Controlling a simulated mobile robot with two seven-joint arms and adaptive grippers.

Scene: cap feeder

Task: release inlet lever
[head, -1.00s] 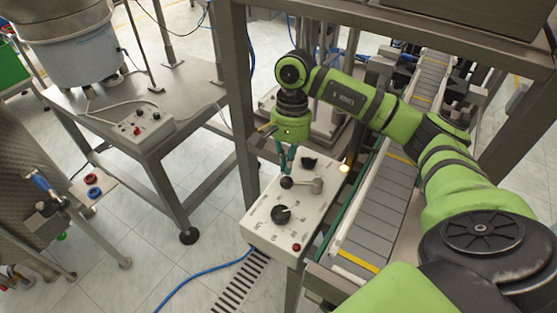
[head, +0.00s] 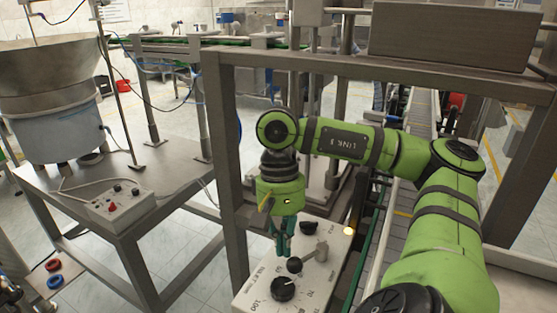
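The control panel (head: 262,297) is a pale box with printed labels, low in the middle of the head view. On it is a grey lever (head: 310,257) with a black ball end (head: 294,265), which I take to be the inlet lever. The ball end points left. My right gripper (head: 283,252) points down over the panel, its teal fingers just above and left of the ball. The fingers look close together. Whether they are apart or touch the ball is unclear. My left gripper is not in view.
A grey steel frame (head: 229,170) stands close left of my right gripper. A conveyor (head: 392,235) runs along the right.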

